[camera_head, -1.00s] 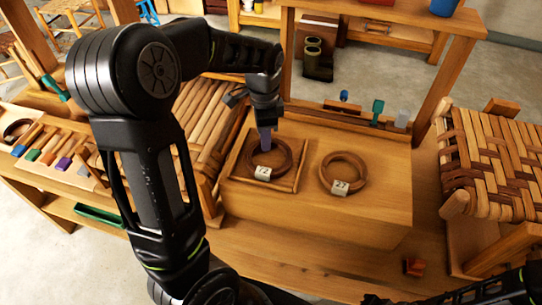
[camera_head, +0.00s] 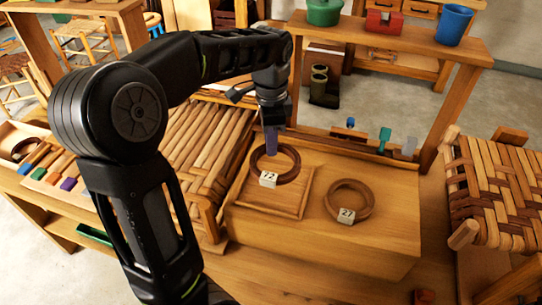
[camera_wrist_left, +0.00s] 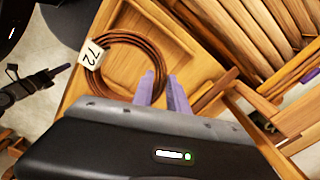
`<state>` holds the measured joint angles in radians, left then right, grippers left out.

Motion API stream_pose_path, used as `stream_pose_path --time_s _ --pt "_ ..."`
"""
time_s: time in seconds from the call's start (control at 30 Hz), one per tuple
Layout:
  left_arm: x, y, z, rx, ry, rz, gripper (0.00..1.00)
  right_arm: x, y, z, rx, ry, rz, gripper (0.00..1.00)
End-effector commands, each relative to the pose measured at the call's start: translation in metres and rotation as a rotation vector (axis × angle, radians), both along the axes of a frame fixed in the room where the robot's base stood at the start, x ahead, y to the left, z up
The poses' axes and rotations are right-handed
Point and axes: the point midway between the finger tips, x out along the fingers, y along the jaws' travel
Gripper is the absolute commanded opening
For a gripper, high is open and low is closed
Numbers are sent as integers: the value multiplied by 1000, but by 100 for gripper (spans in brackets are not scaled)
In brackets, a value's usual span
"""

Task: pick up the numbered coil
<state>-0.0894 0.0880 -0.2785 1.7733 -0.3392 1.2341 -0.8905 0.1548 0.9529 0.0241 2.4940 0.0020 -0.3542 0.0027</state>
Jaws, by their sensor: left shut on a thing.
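A brown ring-shaped coil (camera_head: 288,172) with a white tag reading 72 hangs just above the shallow wooden tray (camera_head: 290,204). My left gripper (camera_head: 270,140) is shut on the coil's far rim, with its purple fingers pointing down. In the left wrist view, the coil (camera_wrist_left: 137,38) and its tag show beside the purple fingertips (camera_wrist_left: 161,90), over the tray. A second similar coil (camera_head: 347,186), tagged 27, lies to the right on the wooden bench top. A dark gripper-like part (camera_wrist_left: 32,86) at the left of the wrist view seems to be my right gripper; its jaws are unclear.
A slatted wooden seat (camera_head: 200,150) stands left of the bench block. A woven bark seat (camera_head: 495,190) stands to the right. Small tools (camera_head: 384,138) stand in a rack behind. A shelf with a blue bucket (camera_head: 453,24) is at the back.

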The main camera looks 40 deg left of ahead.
Motion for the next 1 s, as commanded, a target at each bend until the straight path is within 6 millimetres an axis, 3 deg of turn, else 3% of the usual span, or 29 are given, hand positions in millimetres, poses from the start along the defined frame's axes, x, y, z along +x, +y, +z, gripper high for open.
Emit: stream_pose_path --time_s 0.2,1.0 --pt "0 0 20 0 0 0 0 0 0 -1 1 -1 0 0" --pt "0 0 21 0 0 1 0 1 0 -1 0 -1 0 0"
